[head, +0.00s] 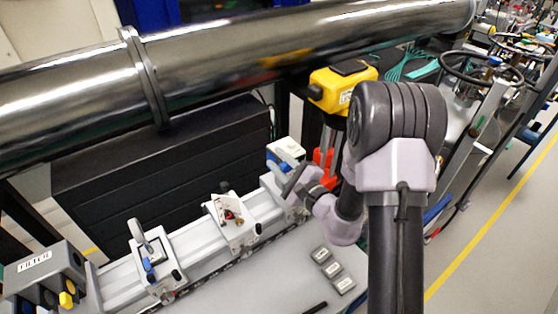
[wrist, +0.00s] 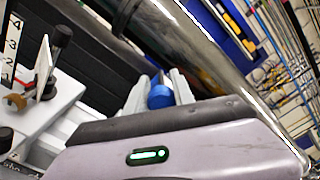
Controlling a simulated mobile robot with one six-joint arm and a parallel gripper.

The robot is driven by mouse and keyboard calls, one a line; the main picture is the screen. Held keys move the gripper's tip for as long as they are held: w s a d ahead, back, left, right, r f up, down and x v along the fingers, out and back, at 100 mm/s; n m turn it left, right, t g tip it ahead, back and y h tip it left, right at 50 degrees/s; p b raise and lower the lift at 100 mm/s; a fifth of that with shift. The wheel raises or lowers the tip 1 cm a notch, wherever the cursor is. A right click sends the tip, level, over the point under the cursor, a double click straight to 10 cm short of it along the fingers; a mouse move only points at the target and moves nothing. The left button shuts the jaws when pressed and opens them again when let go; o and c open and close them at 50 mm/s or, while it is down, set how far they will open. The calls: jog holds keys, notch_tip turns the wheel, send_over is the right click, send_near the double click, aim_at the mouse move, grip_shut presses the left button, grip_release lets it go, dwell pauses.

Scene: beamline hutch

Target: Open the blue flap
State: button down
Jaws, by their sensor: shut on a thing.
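The blue flap (wrist: 160,97) shows in the wrist view as a rounded blue piece between the two pale fingers of my gripper (wrist: 159,90). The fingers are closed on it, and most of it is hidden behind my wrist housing. In the head view my gripper (head: 286,175) is at the far end of the pale rail, against a small white unit (head: 287,147) with blue on its front. The fingers cover part of that unit, so I cannot tell how far the flap is turned.
A large steel pipe (head: 220,62) runs above the rail (head: 190,262). Holders (head: 233,222) stand on the rail to the left. A yellow device (head: 342,88) is behind my arm. Small grey blocks (head: 332,270) lie on the bench, whose front is mostly clear.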

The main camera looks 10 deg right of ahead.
jog(key=shift+d, duration=0.1)
jog(key=shift+m, duration=1.5)
jog(key=c, duration=1.4)
grip_release()
jog(key=shift+o, duration=1.4)
jog(key=shift+d, duration=0.15)
